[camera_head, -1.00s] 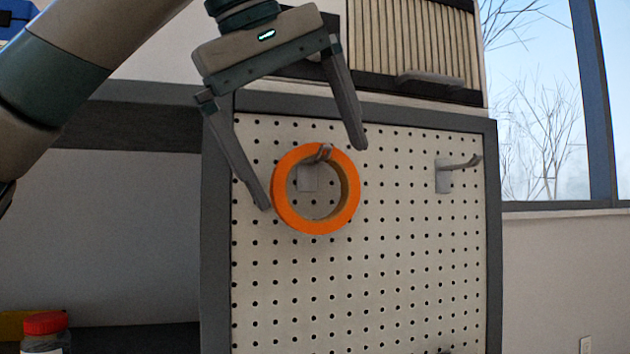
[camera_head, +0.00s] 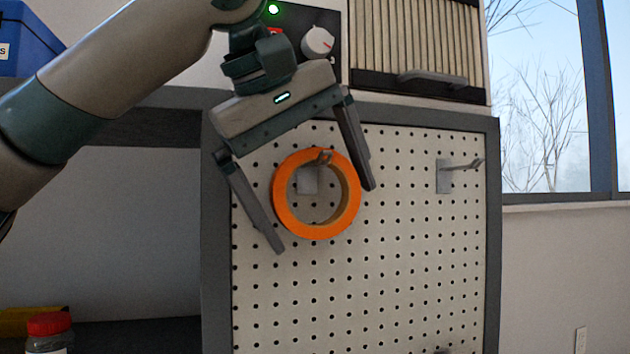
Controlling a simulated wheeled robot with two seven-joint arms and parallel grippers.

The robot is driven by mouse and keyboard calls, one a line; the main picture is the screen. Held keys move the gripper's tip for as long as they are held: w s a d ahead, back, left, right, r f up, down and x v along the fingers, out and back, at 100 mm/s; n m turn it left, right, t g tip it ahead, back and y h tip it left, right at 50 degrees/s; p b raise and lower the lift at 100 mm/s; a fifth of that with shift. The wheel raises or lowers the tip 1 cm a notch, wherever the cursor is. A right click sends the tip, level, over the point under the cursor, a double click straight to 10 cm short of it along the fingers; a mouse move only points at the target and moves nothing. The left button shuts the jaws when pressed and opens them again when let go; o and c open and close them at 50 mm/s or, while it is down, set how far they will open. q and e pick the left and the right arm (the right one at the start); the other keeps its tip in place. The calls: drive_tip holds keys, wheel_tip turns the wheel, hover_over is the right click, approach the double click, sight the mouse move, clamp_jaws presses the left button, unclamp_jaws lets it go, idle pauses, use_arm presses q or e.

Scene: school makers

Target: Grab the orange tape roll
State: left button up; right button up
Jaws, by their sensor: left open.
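The orange tape roll (camera_head: 283,214) hangs on a metal hook (camera_head: 323,158) on the white pegboard (camera_head: 410,260). My left gripper (camera_head: 326,217) comes from above and is open. Its two fingers are on either side of the roll, one at the lower left and one at the upper right. The fingertips appear apart from the roll's rim, though I cannot tell their exact depth from it. My right gripper is not in view.
A second, empty hook (camera_head: 460,165) is at the right of the pegboard. A dark grey frame (camera_head: 493,240) borders the board. A slatted cabinet (camera_head: 415,40) and a white knob (camera_head: 317,42) are above. A red-lidded jar (camera_head: 49,325) and a blue bin (camera_head: 25,45) are at the left.

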sight(324, 164)
use_arm(q)
drive_tip(key=shift+w+d+f, duration=0.1)
drive_tip(key=shift+d+f, duration=0.05)
idle(0.3)
drive_tip(key=c, duration=1)
drive_tip(key=shift+r, duration=0.2)
drive_tip(key=shift+r+b, duration=0.4)
drive_tip(key=shift+r, duration=0.1)
drive_tip(key=r, duration=0.1)
drive_tip(key=r+b, duration=0.1)
drive_tip(key=shift+s+d+r, duration=0.2)
drive_tip(key=shift+s+r, duration=0.15)
drive_tip(key=shift+r, duration=0.05)
drive_tip(key=s+d+r+b, duration=0.3)
drive_tip(key=s+d+r, duration=0.2)
drive_tip(key=s, duration=0.4)
drive_tip(key=shift+s+d+r, duration=0.15)
drive_tip(key=shift+d+r, duration=0.25)
drive_tip(key=shift+r, duration=0.5)
